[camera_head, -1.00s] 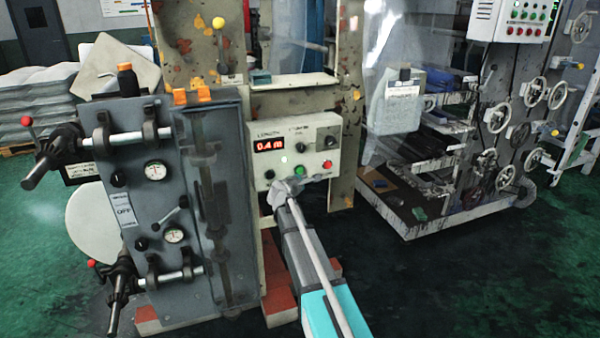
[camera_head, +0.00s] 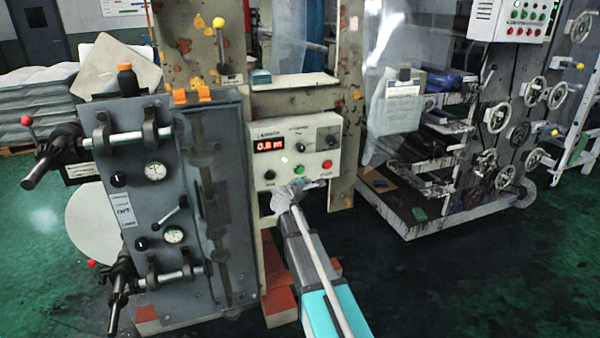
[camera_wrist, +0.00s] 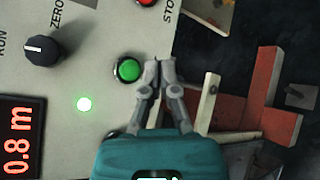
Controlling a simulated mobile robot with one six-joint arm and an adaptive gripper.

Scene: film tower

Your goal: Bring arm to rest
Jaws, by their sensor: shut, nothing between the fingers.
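My gripper (camera_wrist: 158,68) is shut and empty in the wrist view, its fingertips just beside the green button (camera_wrist: 129,70) of the cream control panel (camera_wrist: 75,95). I cannot tell whether the fingertips touch the panel. In the head view my gripper (camera_head: 296,187) is at the panel's lower edge, below the green button (camera_head: 299,169). The panel's display (camera_head: 269,145) reads 0.8 m and also shows in the wrist view (camera_wrist: 17,140). A small green light (camera_wrist: 84,104) glows on the panel.
A grey machine block (camera_head: 190,215) with protruding shafts and levers stands left of the panel. Red blocks (camera_head: 281,302) lie low at its foot. A rack with handwheels (camera_head: 497,117) stands at the right. The green floor (camera_head: 480,290) at the front right is clear.

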